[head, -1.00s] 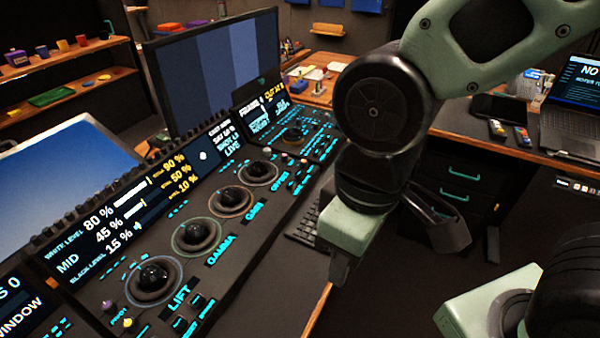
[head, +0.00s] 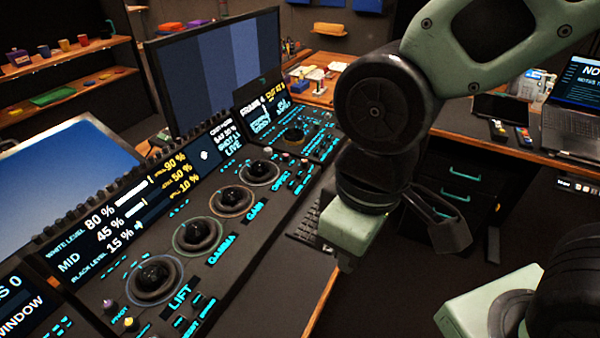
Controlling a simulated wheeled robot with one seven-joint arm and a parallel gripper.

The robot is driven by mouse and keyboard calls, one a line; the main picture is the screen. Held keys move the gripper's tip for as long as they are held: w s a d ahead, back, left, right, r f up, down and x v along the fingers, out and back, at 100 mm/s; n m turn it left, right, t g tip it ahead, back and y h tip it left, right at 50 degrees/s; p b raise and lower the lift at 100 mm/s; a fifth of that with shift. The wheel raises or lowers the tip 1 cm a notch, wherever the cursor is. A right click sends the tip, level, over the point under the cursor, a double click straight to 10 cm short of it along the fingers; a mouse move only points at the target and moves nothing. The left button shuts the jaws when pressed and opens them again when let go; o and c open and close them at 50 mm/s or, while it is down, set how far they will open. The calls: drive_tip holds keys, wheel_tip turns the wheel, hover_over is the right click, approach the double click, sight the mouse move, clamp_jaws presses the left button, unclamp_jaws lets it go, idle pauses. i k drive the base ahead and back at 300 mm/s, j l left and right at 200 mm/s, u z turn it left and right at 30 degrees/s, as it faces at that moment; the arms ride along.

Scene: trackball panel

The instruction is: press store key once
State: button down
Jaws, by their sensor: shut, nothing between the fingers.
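The trackball panel (head: 215,263) runs diagonally across the left and middle of the head view, with trackballs labelled LIFT, GAMMA and GAIN. Small lit keys (head: 190,315) sit beside the LIFT label, and more lit keys (head: 318,140) lie at its far end. I cannot make out which one is the store key. My gripper (head: 346,265) points down at the right of the panel's front edge, apart from the panel keys.
A dark monitor (head: 215,70) stands behind the panel. A keyboard (head: 303,240) lies partly behind my gripper. On the right are a laptop (head: 575,125) and drawers (head: 460,180) under a wooden desk. Dark open space lies below my gripper.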

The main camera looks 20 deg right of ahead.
sight(300, 174)
drive_tip(key=i+l+u, duration=0.1)
drive_tip(key=l+u, duration=0.3)
drive_tip(key=i+l+u, duration=0.1)
drive_tip(key=l+u, duration=0.15)
drive_tip(key=u, duration=0.2)
